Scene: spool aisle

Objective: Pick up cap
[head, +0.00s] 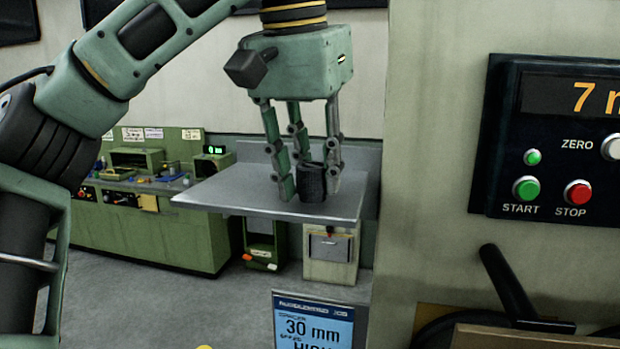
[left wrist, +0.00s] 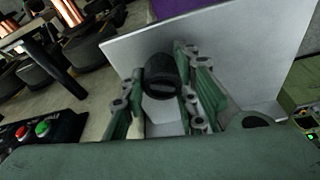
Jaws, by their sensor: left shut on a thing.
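The cap (head: 311,183) is a small black ribbed cylinder over the grey shelf (head: 235,190) in the head view. My left gripper (head: 306,182) comes down from above, with its green and grey fingers shut around the cap. I cannot tell whether the cap touches the shelf. In the left wrist view the black cap (left wrist: 162,77) sits between the fingers of my left gripper (left wrist: 160,88), with the grey shelf behind it. My right gripper is not in view.
A control panel (head: 560,140) with START and STOP buttons is on the right, above a black lever (head: 508,285). A blue "30 mm" sign (head: 318,322) stands low in front. A green workbench (head: 150,225) with small parts is at the back left.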

